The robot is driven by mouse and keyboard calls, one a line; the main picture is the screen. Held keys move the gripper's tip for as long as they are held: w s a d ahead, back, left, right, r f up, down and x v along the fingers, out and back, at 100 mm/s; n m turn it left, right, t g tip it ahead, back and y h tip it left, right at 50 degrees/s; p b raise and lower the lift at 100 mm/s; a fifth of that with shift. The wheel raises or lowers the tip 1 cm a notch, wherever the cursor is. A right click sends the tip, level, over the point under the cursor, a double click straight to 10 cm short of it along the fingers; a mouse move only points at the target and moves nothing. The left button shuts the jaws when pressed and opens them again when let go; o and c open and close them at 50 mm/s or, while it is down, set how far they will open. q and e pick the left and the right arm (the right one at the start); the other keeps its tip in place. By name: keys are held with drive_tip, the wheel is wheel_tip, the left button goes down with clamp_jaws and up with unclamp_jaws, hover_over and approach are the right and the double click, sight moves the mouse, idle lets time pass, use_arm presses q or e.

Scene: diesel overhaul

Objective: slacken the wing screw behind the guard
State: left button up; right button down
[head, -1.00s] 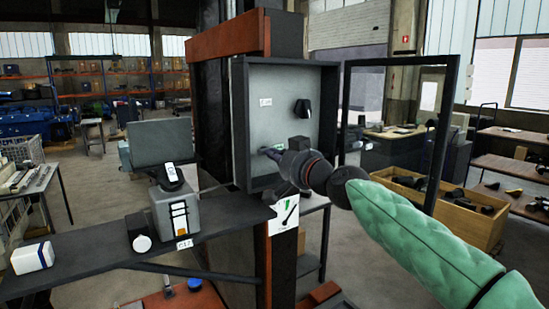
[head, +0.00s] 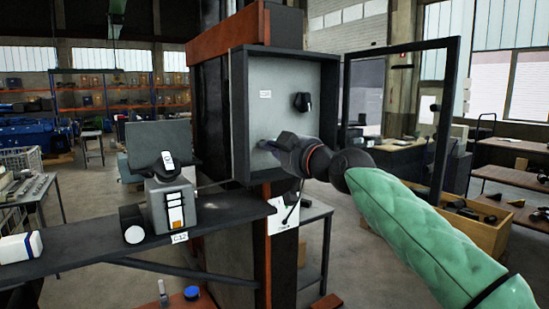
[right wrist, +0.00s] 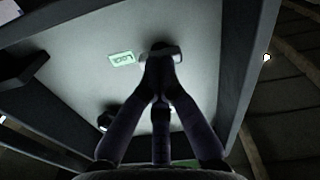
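The wing screw (right wrist: 160,53) shows in the right wrist view as a pale crossbar on the box's back panel. My right gripper (right wrist: 160,66) has its fingers drawn together on it, with the bar's ends sticking out at both sides. In the head view my right gripper (head: 268,145) reaches into the open grey box (head: 240,110) at its lower left, and its wrist hides part of the box edge. The guard (head: 452,110), a dark-framed door, stands swung open to the right of the box. My left gripper is not in view.
A black knob (head: 302,102) and a small label (head: 265,94) are on the box panel. A dark shelf (head: 90,248) at left holds a grey device (head: 170,205) and a white bottle (head: 18,247). A wooden crate (head: 480,235) stands behind my right arm.

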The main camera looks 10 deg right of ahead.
drive_tip(key=shift+f+n, duration=0.1)
drive_tip(key=shift+n, duration=0.2)
drive_tip(key=shift+s+r, duration=0.1)
drive_tip(key=shift+r, duration=0.1)
drive_tip(key=shift+f+n+b, duration=0.25)
drive_tip(key=shift+n+b, duration=0.65)
drive_tip(key=shift+n, duration=0.2)
drive_tip(key=shift+n+b, duration=0.4)
drive_tip(key=shift+n, duration=0.6)
drive_tip(key=shift+r+n, duration=0.2)
drive_tip(key=shift+n, duration=0.1)
drive_tip(key=c, duration=1.9)
unclamp_jaws()
drive_tip(key=shift+c, duration=0.2)
